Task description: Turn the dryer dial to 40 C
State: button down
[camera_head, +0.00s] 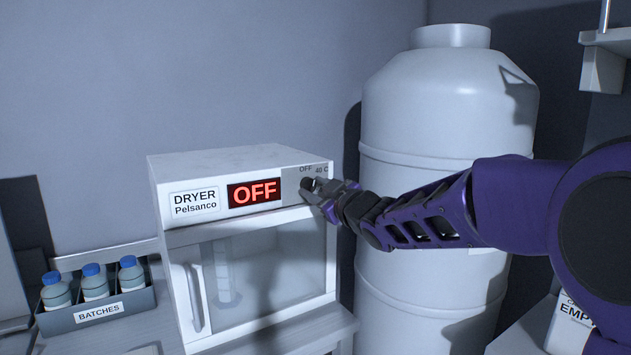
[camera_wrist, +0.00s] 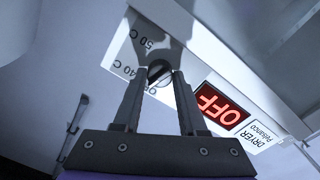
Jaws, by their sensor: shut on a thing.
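The white dryer (camera_head: 180,245) stands on the counter, its red display (camera_head: 255,192) reading OFF. Its small dark dial (camera_head: 307,184) is at the right of the front panel, with OFF and 40 C marks above it. The wrist view shows the dial (camera_wrist: 158,74) between my fingers, with OFF, 40 C and 50 C marks around it. My gripper (camera_wrist: 158,78) is shut on the dial. In the head view my gripper (camera_head: 314,188) reaches it from the right and partly hides it. The display (camera_wrist: 220,108) also reads OFF in the wrist view.
A grey BATCHES rack (camera_head: 97,311) with blue-capped bottles stands left of the dryer. A large white tank (camera_head: 440,110) stands behind my arm. The dryer's glass door (camera_head: 260,270) is shut, with its handle (camera_head: 195,297) at the left. A box marked EMP (camera_head: 572,325) is at lower right.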

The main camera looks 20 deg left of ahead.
jog(key=m+p, duration=0.3)
jog(key=shift+r+m, duration=0.25)
jog(key=shift+m, duration=0.05)
jog(key=shift+f+m+p, duration=0.1)
jog(key=shift+m+p, duration=0.5)
jog(key=shift+m, duration=0.8)
jog(key=shift+c, duration=2.3)
grip_release()
jog(key=shift+f, duration=0.1)
jog(key=shift+d, duration=0.1)
jog(key=v, duration=1.7)
jog(key=shift+d+r, duration=0.15)
jog(key=shift+r, duration=0.1)
